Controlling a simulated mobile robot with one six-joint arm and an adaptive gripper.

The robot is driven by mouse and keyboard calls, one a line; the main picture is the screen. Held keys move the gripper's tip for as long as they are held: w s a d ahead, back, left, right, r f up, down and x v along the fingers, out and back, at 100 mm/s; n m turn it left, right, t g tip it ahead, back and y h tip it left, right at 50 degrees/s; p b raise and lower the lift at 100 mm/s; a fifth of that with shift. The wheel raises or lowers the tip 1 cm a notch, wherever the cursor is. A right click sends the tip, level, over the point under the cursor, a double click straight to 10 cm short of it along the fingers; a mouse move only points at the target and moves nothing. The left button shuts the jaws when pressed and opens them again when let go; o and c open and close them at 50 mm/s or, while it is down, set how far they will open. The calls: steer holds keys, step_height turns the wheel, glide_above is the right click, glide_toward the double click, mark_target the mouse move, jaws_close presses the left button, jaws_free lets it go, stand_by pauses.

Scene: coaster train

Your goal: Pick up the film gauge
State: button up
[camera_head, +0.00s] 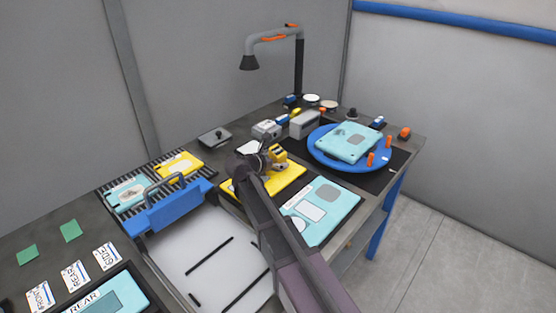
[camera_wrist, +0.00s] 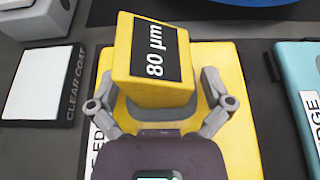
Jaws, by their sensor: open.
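The film gauge is a yellow block (camera_wrist: 152,95) with a dark display reading "80 µm", seen in the wrist view. In the head view it is a small yellow shape (camera_head: 279,154) partly hidden by my gripper. It appears to stand on a yellow panel (camera_wrist: 240,115), which also shows in the head view (camera_head: 288,182). My gripper (camera_wrist: 158,82) is open, one finger on each side of the gauge's lower part, with a gap visible on the right. It also shows in the head view (camera_head: 264,160). Whether the fingertips touch the gauge is unclear.
A light-blue panel (camera_head: 335,213) lies right of the yellow one. A "CLEAR COAT" pad (camera_wrist: 38,85) lies left. Behind, a blue turntable (camera_head: 318,153) holds another light-blue panel (camera_head: 350,138). Grey boxes (camera_head: 304,125) stand close behind the gauge.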

mark_target(274, 152)
stand_by(0.4)
steer(key=c, duration=1.3)
steer(key=shift+r, duration=0.2)
steer(key=shift+c, duration=0.2)
step_height(274, 152, up, 3)
steer(key=p, duration=0.3)
steer(key=s+d, duration=0.1)
steer(key=s, duration=0.4)
steer(key=s+d+r+p, duration=0.1)
steer(key=s, duration=0.4)
steer(key=s+d+p, duration=0.1)
steer(key=s, duration=0.4)
steer(key=shift+s+d+r, duration=0.15)
steer(key=shift+s+r, duration=0.2)
step_height(274, 152, up, 6)
steer(key=p, duration=0.5)
steer(key=shift+f+p, duration=0.2)
steer(key=shift+p, duration=0.1)
